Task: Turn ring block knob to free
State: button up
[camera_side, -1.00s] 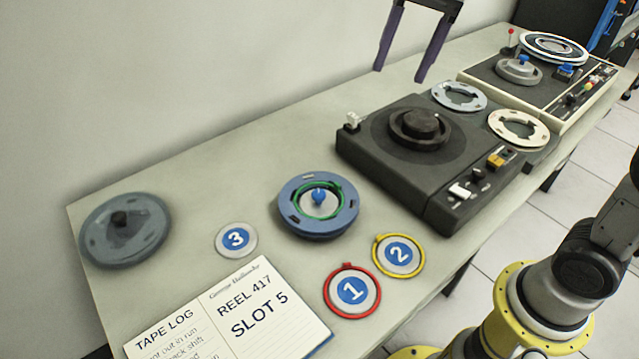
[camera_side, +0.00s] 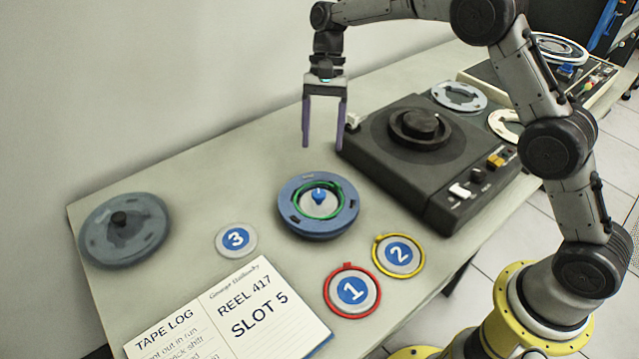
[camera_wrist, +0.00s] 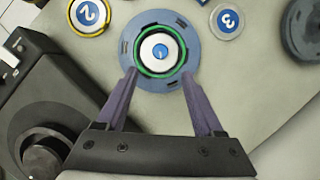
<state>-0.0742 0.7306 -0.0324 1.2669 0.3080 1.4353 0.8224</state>
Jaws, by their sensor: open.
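A blue reel (camera_side: 318,225) lies flat on the table, with a green ring (camera_side: 340,196) around its grey hub. A small blue knob (camera_side: 319,196) stands at the middle of the hub. The reel also shows in the wrist view (camera_wrist: 199,60), with the green ring (camera_wrist: 140,58) and the knob (camera_wrist: 160,52). My gripper (camera_side: 323,145) is open and empty, fingers pointing down, above and behind the reel. In the wrist view its purple fingers (camera_wrist: 158,85) appear either side of the lower part of the reel, and the knob lies beyond the tips.
A dark tape deck (camera_side: 385,165) stands right of the reel. Discs numbered 1 (camera_side: 352,291), 2 (camera_side: 399,255) and 3 (camera_side: 236,239) lie around it. A grey reel (camera_side: 125,230) is at far left, and an open log book (camera_side: 235,320) lies in front.

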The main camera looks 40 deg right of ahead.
aim_at(319, 193)
jog(key=x, duration=1.1)
jog(key=shift+w, duration=0.1)
jog(key=shift+d, duration=0.1)
grip_shut()
